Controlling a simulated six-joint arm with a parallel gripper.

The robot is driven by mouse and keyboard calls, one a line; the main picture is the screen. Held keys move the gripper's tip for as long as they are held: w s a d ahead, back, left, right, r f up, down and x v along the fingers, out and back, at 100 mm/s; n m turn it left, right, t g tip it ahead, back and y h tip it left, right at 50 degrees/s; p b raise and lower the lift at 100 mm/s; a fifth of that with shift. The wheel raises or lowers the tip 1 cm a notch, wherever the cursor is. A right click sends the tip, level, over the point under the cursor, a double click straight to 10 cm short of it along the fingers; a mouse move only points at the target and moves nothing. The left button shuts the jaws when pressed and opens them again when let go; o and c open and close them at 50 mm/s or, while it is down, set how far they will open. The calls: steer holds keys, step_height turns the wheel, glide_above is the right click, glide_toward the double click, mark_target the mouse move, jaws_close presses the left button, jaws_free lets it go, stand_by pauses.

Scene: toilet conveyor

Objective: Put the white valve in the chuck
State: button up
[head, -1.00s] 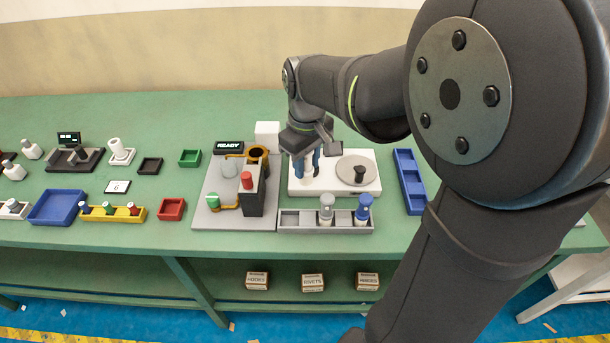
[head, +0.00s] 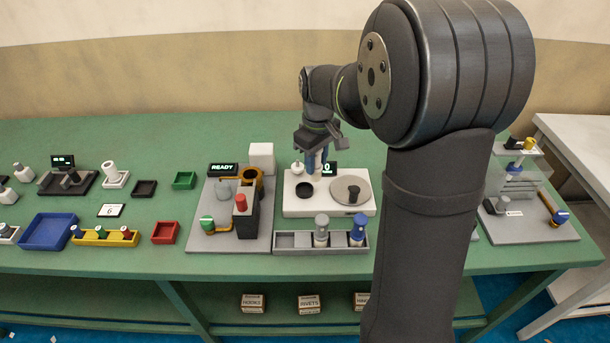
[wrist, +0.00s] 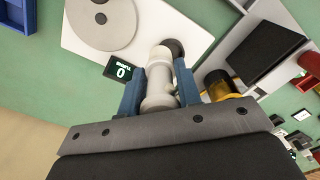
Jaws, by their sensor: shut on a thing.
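My gripper (head: 315,165) has its blue fingers shut on the white valve (wrist: 158,90), which shows between the fingers in the wrist view. In the head view the fingers hide most of the valve. The gripper is above the back part of the white machine plate (head: 330,211). A dark round opening, which looks like the chuck (head: 304,189), sits in the left of this plate, in front of and below the gripper. In the wrist view the chuck (wrist: 177,48) shows just beyond the valve's rounded end. The valve appears to be outside the chuck.
A grey disc with a black knob (head: 350,190) is on the plate's right. A small display (wrist: 121,70) reads 0. A grey rack (head: 290,243) with grey and blue valves stands in front. The station with a red-topped post (head: 241,203) stands close on the left.

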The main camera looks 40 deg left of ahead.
steer(key=shift+s+a+f, duration=0.2)
steer(key=shift+a+f, duration=0.25)
steer(key=shift+f, duration=0.5)
steer(key=shift+s+a+f, duration=0.25)
steer(key=shift+a+f, duration=0.2)
steer(key=shift+f, duration=0.55)
steer(key=shift+s+a+f, duration=0.2)
steer(key=shift+a+f, duration=0.25)
steer(key=shift+f, duration=0.5)
steer(key=shift+f, duration=0.1)
steer(key=o, duration=1)
steer(key=shift+o, duration=0.2)
step_height(320, 180, up, 12)
